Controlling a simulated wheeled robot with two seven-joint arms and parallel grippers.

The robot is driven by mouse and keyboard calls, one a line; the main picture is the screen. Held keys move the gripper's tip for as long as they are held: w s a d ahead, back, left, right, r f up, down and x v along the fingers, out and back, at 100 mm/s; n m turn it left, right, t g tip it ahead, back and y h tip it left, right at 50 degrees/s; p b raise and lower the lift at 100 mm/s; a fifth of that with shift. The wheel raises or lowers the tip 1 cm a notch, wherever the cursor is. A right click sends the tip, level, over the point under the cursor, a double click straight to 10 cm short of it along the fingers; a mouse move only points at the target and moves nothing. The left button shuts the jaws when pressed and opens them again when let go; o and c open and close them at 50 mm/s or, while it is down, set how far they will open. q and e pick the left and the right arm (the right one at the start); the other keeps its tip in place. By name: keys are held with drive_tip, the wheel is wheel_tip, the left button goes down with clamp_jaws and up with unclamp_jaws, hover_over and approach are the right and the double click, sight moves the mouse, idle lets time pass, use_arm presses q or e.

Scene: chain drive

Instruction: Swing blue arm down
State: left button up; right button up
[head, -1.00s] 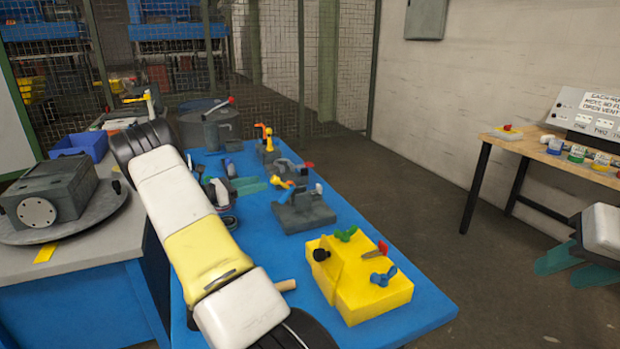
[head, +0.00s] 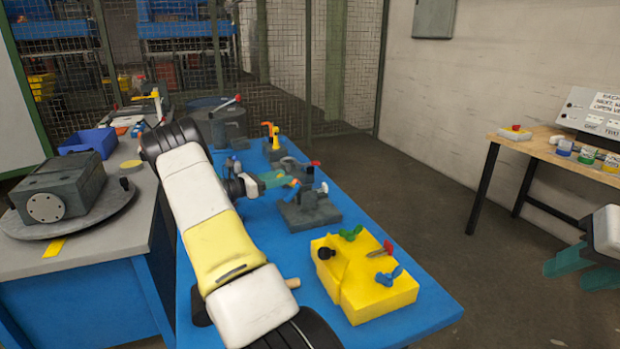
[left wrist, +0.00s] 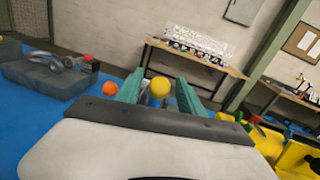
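A dark grey clamp block (head: 308,212) stands on the blue table, with a small blue arm (head: 290,182) on its upper side, partly hidden by my fingers. My left gripper (head: 280,180) reaches to it from the left with teal fingers. In the left wrist view the two fingers (left wrist: 160,95) are spread, and a yellow knob (left wrist: 160,87) shows between them with a gap on each side. An orange ball (left wrist: 109,88) is just outside the left finger. My right gripper (head: 583,270) is at the right edge, its teal fingers apart and empty.
A yellow block (head: 365,285) with green, red and blue handles sits at the table's near right. Another grey fixture with a yellow-orange handle (head: 275,138) stands behind. A grey bench (head: 110,235) is left; a wooden table (head: 510,147) is right.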

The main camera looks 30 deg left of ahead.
use_arm(q)
clamp_jaws()
drive_tip(key=shift+a, duration=0.1)
idle(1.1)
